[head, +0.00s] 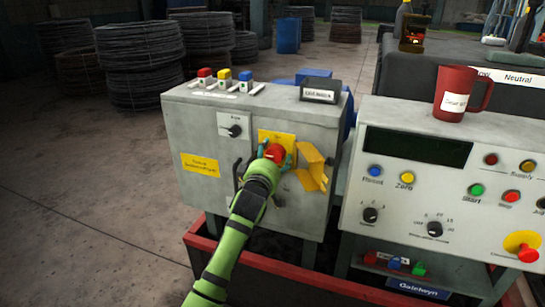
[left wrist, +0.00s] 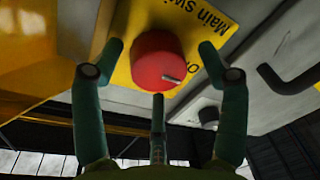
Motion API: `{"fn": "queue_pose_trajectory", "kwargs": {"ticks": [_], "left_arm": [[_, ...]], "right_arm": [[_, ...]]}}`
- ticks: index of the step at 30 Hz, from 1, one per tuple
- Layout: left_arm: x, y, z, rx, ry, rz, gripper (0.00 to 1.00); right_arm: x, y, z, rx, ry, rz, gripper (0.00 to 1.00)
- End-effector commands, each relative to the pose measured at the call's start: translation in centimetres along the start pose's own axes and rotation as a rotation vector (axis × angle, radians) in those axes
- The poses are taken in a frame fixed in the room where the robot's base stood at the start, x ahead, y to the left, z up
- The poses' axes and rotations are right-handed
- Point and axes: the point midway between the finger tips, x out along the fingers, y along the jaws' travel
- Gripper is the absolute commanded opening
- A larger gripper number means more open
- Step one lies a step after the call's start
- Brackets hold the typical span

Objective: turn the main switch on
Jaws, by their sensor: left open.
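The main switch is a round red knob (left wrist: 158,61) on a yellow plate (left wrist: 205,22) lettered "Main sw…", with part of the text hidden. In the head view the red knob (head: 275,153) sits on the front of the grey cabinet (head: 200,133). My left gripper (head: 274,161) is right in front of it. In the left wrist view the fingers of my left gripper (left wrist: 160,55) stand apart on either side of the knob, with visible gaps. A small grey mark shows on the knob's lower right. My right gripper is not in view.
An opened yellow cover (head: 312,167) sticks out right of the knob. A dark handle (head: 237,173) is on the left. A small rotary knob (head: 234,130) is above left. A control panel (head: 480,215) with buttons and a red mug (head: 461,93) stands to the right.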

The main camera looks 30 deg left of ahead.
Motion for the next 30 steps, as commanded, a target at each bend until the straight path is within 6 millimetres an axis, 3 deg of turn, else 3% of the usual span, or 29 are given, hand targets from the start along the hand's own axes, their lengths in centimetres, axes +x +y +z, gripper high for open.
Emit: {"fn": "queue_pose_trajectory", "kwargs": {"ticks": [3,7,8,20,30], "left_arm": [[0.0,0.0,0.0,0.0,0.0,0.001,0.74],[0.0,0.0,0.0,0.0,0.001,0.001,0.22],[0.0,0.0,-0.1,0.0,0.001,0.0,0.2],[0.0,0.1,-0.4,0.045,0.009,0.005,0.19],[0.1,0.3,-0.6,0.271,0.028,0.026,0.19]], "right_arm": [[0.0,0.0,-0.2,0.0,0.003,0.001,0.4],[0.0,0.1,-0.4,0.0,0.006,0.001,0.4],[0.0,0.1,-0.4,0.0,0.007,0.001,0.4],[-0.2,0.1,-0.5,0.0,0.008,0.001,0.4],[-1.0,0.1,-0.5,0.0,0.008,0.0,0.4]]}}
